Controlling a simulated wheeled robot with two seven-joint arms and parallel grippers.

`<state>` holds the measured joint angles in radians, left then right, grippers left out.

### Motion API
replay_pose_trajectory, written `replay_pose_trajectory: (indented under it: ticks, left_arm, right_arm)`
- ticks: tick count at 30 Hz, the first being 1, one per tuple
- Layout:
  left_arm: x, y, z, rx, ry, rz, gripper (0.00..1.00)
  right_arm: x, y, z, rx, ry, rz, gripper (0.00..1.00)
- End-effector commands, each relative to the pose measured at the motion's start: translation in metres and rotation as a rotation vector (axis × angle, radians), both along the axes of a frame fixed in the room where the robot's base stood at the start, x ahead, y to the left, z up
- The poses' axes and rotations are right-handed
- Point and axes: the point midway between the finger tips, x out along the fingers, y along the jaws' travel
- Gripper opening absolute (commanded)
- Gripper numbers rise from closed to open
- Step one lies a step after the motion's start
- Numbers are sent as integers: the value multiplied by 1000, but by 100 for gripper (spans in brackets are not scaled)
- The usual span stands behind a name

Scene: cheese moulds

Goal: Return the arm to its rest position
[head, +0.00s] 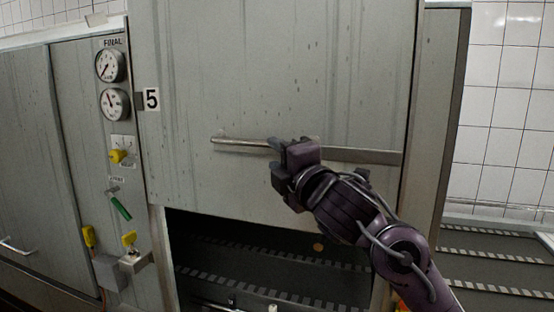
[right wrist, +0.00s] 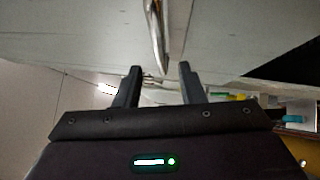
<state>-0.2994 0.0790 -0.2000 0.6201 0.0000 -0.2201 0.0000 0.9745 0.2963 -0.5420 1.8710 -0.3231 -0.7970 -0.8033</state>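My right gripper (head: 282,149) is in front of the grey door panel (head: 280,70), close to its horizontal bar handle (head: 360,155). In the right wrist view its two fingers (right wrist: 157,88) stand apart, with nothing between the tips. The handle (right wrist: 156,35) shows just beyond the fingertips there. I cannot tell whether a finger touches it. My right arm comes in from the lower right. My left gripper is in neither view.
Below the raised panel is a dark opening (head: 235,250) with slotted strips. On the left stands a control panel with gauges (head: 110,66), a yellow knob (head: 117,156) and a green-handled lever (head: 120,208). A white tiled wall (head: 505,130) is at the right.

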Motion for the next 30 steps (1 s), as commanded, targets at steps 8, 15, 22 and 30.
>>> replay_pose_trajectory:
  ticks: [8, 15, 22, 30]
  left_arm:
    - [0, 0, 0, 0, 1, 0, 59]
    - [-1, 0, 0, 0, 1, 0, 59]
    - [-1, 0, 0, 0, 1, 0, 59]
    - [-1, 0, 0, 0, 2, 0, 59]
  right_arm:
    - [-2, -24, -97, 206, 280, -69, 36]
    - [-43, -75, -242, 541, 714, -277, 36]
    - [-126, -127, -364, 831, 1088, -580, 36]
    - [-219, -167, -437, 1030, 1333, -902, 36]
